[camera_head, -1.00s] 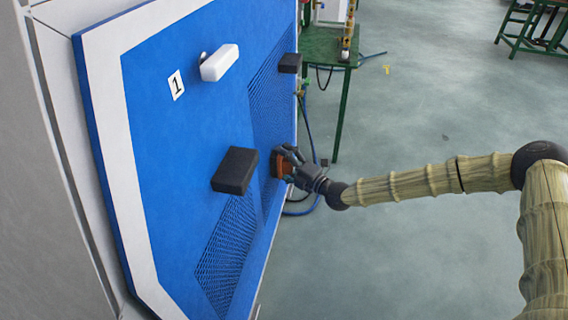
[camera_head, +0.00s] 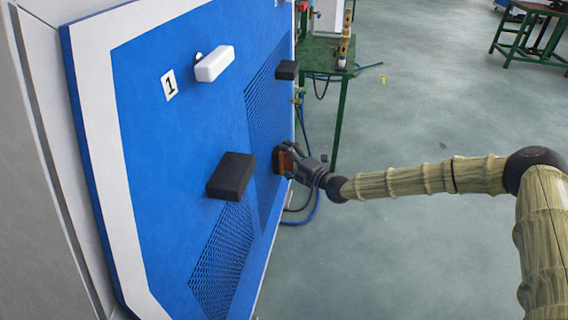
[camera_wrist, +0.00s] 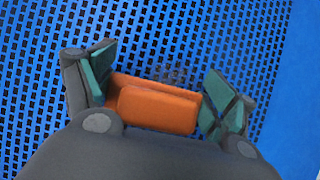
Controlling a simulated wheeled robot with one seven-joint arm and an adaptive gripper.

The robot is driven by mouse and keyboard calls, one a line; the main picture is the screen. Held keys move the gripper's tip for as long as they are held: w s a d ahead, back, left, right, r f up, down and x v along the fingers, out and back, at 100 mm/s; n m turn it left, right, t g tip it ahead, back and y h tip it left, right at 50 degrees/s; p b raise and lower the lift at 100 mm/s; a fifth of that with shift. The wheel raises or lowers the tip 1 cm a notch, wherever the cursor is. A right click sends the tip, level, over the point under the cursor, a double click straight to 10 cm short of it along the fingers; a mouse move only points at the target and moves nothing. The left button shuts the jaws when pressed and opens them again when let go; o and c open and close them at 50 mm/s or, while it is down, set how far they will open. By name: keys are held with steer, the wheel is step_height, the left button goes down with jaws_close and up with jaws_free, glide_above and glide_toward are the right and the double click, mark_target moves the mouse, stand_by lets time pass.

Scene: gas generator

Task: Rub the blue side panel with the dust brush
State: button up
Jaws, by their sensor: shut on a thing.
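The blue side panel (camera_head: 160,130) fills the left of the head view, with a white border and perforated mesh areas. My gripper (camera_head: 285,160) is at the panel's right part, shut on the dust brush (camera_head: 280,162). In the wrist view the brush's orange body (camera_wrist: 158,108) sits between the two green-padded fingers of my gripper (camera_wrist: 155,95). Dark bristles show faintly beyond the orange body, against the blue mesh. The brush appears to be at the mesh surface; whether the bristles press on it is hard to tell.
A black block (camera_head: 231,177), a smaller black block (camera_head: 287,70) and a white handle (camera_head: 214,63) stick out from the panel. A green table (camera_head: 325,55) stands behind it, with hoses near the floor. The floor at right is open.

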mark_target(286, 161)
steer(key=shift+w+d+r+b, duration=0.15)
steer(key=shift+w+r+b, duration=0.1)
steer(key=shift+w, duration=0.6)
steer(key=shift+w+d+r+b, duration=0.1)
steer(key=shift+w+r, duration=0.2)
steer(key=shift+w, duration=0.55)
steer(key=shift+w+d+r+b, duration=0.15)
steer(key=shift+w+r+b, duration=0.1)
steer(key=shift+w, duration=0.6)
steer(key=shift+s+a+r+p, duration=0.1)
steer(key=shift+s+a+p, duration=0.1)
steer(key=shift+s+p, duration=0.85)
steer(key=shift+s+a+f+p, duration=0.1)
steer(key=shift+s+a+p, duration=0.05)
steer(key=shift+s+p, duration=0.95)
steer(key=shift+s+a+r+p, duration=0.1)
steer(key=shift+s+a+p, duration=0.1)
steer(key=shift+s+p, duration=0.85)
steer(key=shift+s+a+p, duration=0.1)
steer(key=shift+s+p, duration=0.7)
steer(key=shift+p, duration=0.1)
steer(key=shift+s+a+p, duration=0.2)
steer(key=shift+s+p, duration=0.5)
steer(key=shift+s+a+p, duration=0.15)
steer(key=shift+s+p, duration=0.55)
steer(key=shift+s+a+p, duration=0.15)
steer(key=shift+s+p, duration=0.2)
steer(key=shift+s, duration=0.15)
steer(key=shift+f, duration=0.2)
